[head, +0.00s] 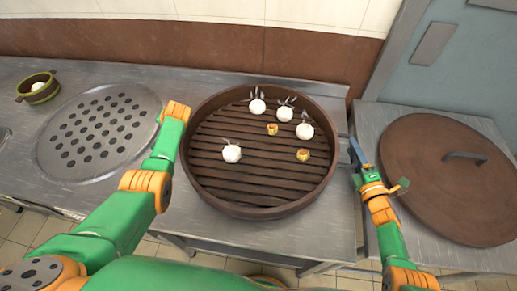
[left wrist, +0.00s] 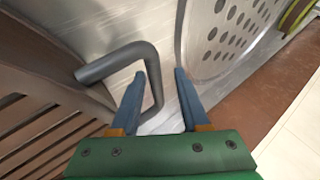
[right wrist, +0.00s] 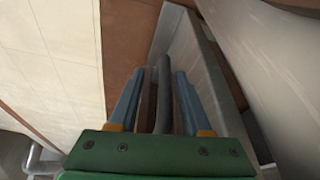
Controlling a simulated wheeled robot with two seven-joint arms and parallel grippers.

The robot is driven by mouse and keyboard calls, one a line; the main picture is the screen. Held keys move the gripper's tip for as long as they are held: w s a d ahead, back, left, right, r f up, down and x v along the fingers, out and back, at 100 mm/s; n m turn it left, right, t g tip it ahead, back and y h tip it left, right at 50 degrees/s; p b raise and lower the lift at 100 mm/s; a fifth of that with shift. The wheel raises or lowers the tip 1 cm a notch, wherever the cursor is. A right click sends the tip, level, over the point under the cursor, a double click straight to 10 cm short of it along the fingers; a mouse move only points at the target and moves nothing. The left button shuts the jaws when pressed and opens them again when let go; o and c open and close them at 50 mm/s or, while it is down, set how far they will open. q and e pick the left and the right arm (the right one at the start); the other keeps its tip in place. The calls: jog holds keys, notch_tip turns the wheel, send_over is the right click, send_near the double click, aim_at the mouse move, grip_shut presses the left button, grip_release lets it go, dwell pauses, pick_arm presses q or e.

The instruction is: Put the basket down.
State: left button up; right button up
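The basket (head: 262,207) is a large round brown steamer with a slatted floor. It looks level on the steel counter, though its underside is hidden. Several white buns (head: 232,154) and two small yellow dumplings (head: 303,154) are in it. My left gripper (left wrist: 160,75) is at the basket's left side, open, with the bent grey handle (left wrist: 112,62) passing between its fingers. My right gripper (right wrist: 160,72) is at the right side, open, with the other handle (right wrist: 163,105) between its fingers. Gaps show beside both handles. In the head view my left gripper hides the left handle.
A perforated round steel plate (head: 98,133) is set in the counter (head: 190,225) to the left. A small green-banded pot (head: 38,87) with a bun stands at far left. A big brown lid (head: 445,205) lies on the right-hand table. A wall runs behind the counter.

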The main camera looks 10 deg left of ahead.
pick_arm(q)
jog(key=shift+d, duration=0.1)
jog(key=shift+s+d+r, duration=0.1)
jog(key=shift+d+r, duration=0.1)
jog(key=shift+r, duration=0.1)
jog(key=v, duration=1.1)
jog(key=shift+s, duration=0.1)
pick_arm(e)
jog(key=shift+d, duration=0.15)
pick_arm(q)
jog(key=shift+a+r, duration=0.1)
pick_arm(e)
jog(key=v, duration=1.2)
